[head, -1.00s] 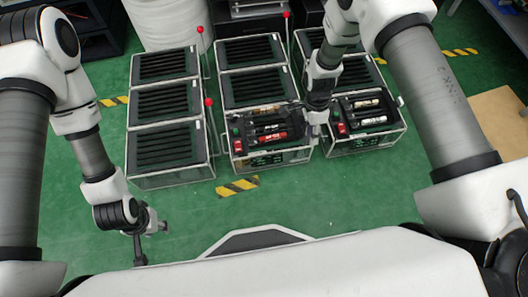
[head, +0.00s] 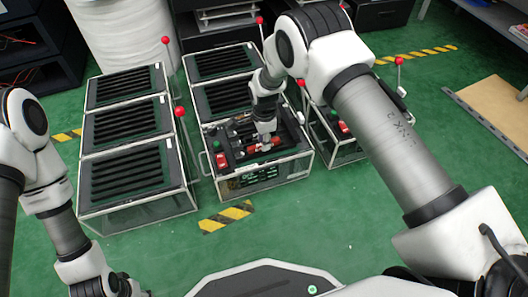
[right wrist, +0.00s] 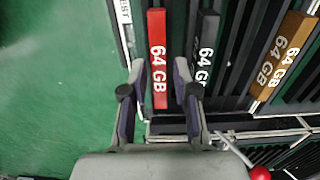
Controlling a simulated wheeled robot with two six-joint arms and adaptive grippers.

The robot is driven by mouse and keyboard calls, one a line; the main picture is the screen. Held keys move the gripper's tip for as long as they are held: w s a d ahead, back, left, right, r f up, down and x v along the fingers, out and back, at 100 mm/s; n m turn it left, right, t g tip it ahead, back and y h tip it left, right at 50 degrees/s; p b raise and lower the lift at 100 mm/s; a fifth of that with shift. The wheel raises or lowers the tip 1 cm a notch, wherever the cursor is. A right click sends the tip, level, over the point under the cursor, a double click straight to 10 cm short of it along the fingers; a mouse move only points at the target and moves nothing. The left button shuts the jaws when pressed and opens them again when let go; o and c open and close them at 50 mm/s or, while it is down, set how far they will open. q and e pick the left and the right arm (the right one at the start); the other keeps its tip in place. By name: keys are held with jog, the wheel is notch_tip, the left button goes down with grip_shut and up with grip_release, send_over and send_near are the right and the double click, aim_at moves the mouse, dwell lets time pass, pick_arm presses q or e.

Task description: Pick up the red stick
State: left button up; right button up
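The red stick (right wrist: 158,50), a flat bar marked "64 GB", lies in the dark slotted rack in the right wrist view. My right gripper (right wrist: 160,80) is open, with one finger on each side of the stick's near part. No closed contact shows. In the head view my right gripper (head: 266,138) is low over the front section of the middle fixture (head: 240,165), and it partly hides the stick. My left gripper (head: 115,288) is at the bottom left edge of the head view, away from the fixtures, its fingers not clear.
A black stick (right wrist: 204,50) and a brown stick (right wrist: 284,55) lie right of the red one. A left fixture (head: 125,140) and a right fixture (head: 342,145) flank the middle one. Red-knobbed levers (head: 181,112) stand up between them. Green floor in front is free.

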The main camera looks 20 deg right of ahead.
notch_tip(320, 180, down, 2)
jog(key=shift+f, duration=0.1)
jog(key=shift+r, duration=0.2)
jog(key=shift+f, duration=0.15)
grip_shut()
jog(key=shift+s, duration=0.1)
